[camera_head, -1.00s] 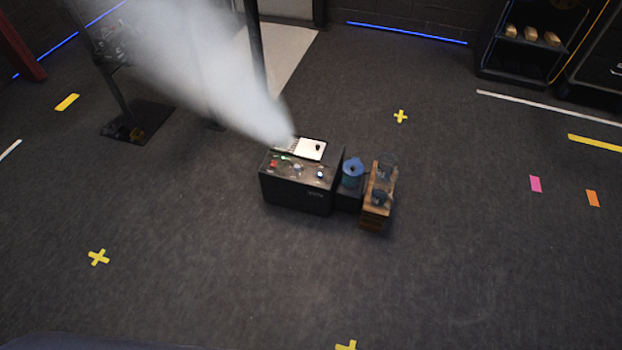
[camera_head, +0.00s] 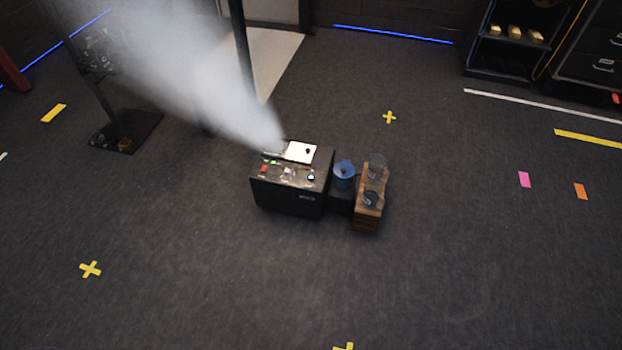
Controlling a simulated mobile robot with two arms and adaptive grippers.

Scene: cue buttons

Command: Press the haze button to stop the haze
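A black box-shaped machine (camera_head: 287,195) stands on the floor near the middle of the head view. White haze (camera_head: 185,75) streams from its back and spreads up and to the left. On its top front edge are several small buttons: a red one (camera_head: 264,169), a green one (camera_head: 273,162), a pale one (camera_head: 287,171) and a bluish-white one (camera_head: 311,177). Any labels are too small to read. A white panel (camera_head: 300,152) lies on the top behind them. Neither of my grippers is in view.
A blue-lidded container (camera_head: 344,171) and a wooden stand (camera_head: 367,218) with dark glassy cups stand right of the machine. A dark stand base (camera_head: 127,133) is at the upper left, shelving (camera_head: 510,50) at the upper right. The floor in front is clear, with yellow tape marks (camera_head: 90,269).

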